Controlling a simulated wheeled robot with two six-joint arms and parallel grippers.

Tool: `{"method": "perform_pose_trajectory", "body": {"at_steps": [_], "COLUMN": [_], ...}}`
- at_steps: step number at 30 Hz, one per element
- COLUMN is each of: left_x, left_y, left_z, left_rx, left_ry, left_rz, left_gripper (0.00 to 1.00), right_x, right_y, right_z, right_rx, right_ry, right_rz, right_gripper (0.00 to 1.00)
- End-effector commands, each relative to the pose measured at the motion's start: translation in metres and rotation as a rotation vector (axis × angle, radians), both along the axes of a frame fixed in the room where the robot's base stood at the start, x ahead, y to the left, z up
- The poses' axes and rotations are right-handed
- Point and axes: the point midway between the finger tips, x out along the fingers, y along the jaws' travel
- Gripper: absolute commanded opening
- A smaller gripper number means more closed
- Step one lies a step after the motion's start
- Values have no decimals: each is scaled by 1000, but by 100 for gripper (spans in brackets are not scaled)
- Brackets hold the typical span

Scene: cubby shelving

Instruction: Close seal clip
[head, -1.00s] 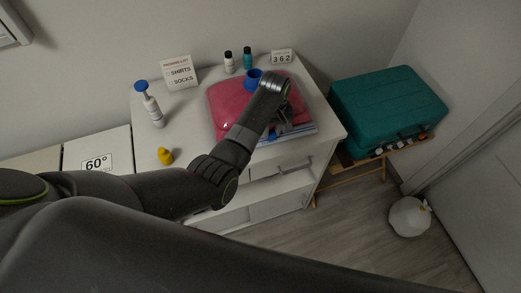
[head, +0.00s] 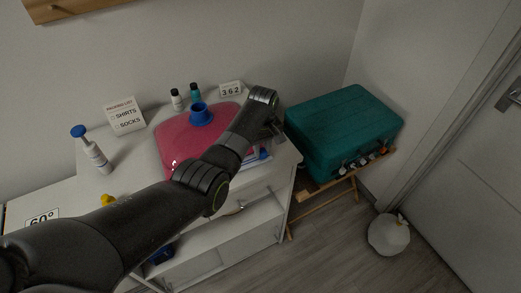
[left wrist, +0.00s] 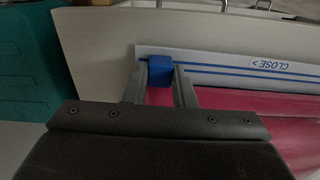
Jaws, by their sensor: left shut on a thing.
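A pink vacuum bag (head: 180,140) with a blue valve cap (head: 201,114) lies on the white dresser top. In the left wrist view, its clear seal strip (left wrist: 220,62) carries blue lines and a "CLOSE >" label (left wrist: 275,65). The blue seal clip (left wrist: 160,69) sits on the strip near its end. My left gripper (left wrist: 160,88) is shut on the clip, with one finger on each side of it. In the head view the left gripper (head: 274,140) is at the bag's right front edge, and the clip is hidden there. My right gripper is not in view.
A teal suitcase (head: 340,130) rests on a wooden rack (head: 345,175) to the right. A pump bottle (head: 94,153), small bottles (head: 195,93), a packing-list sign (head: 125,117) and a yellow item (head: 108,200) stand around the bag. A white sack (head: 389,234) is on the floor.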

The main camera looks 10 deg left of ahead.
Motion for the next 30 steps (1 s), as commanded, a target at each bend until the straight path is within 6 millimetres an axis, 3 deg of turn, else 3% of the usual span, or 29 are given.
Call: {"method": "perform_pose_trajectory", "body": {"at_steps": [7,8,12,23,30], "left_x": [1,1,0,0,1], "left_y": [-2,-2,-2,-1,-1], "left_z": [1,1,1,4,36], "left_rx": [-5,-5,-4,-3,-4], "left_ry": [-4,-4,-3,-3,-7], "left_rz": [-3,-3,-3,-1,-2], "left_gripper": [0,26,44,45,45], "right_x": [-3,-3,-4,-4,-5], "right_y": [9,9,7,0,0], "right_z": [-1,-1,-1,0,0], "right_rx": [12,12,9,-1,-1], "right_ry": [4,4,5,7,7], "right_rz": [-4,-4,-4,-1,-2], "right_gripper": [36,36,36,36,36]}}
